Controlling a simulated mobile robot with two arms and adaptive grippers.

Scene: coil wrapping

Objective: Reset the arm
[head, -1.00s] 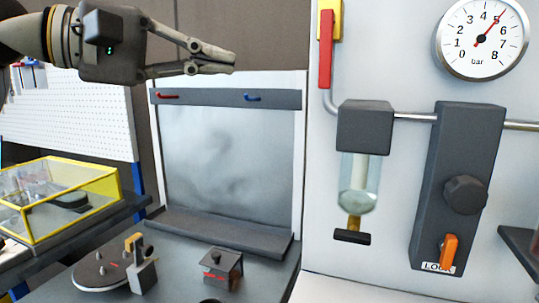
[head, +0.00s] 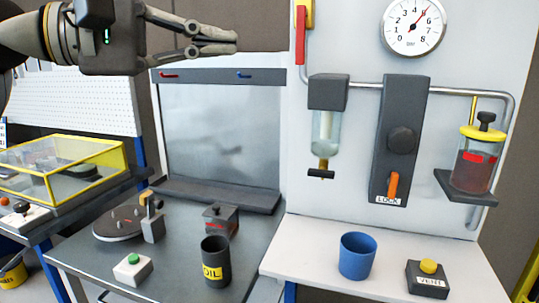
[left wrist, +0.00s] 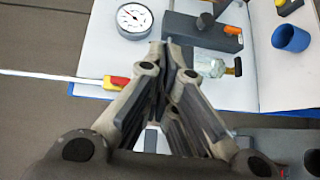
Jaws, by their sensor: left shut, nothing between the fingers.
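My left gripper (head: 236,41) comes in from the upper left in the head view. Its fingers are together and hold nothing. It is raised in the air, above the grey bench and left of the white panel. In the left wrist view its fingers (left wrist: 165,45) point toward the panel with the round gauge (left wrist: 134,20). My right gripper is not in view.
The panel carries a gauge (head: 413,26), a dark block with an orange lever (head: 393,185), a glass bowl (head: 325,132) and a red-liquid jar (head: 474,168). A yellow-framed case (head: 75,165) is left.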

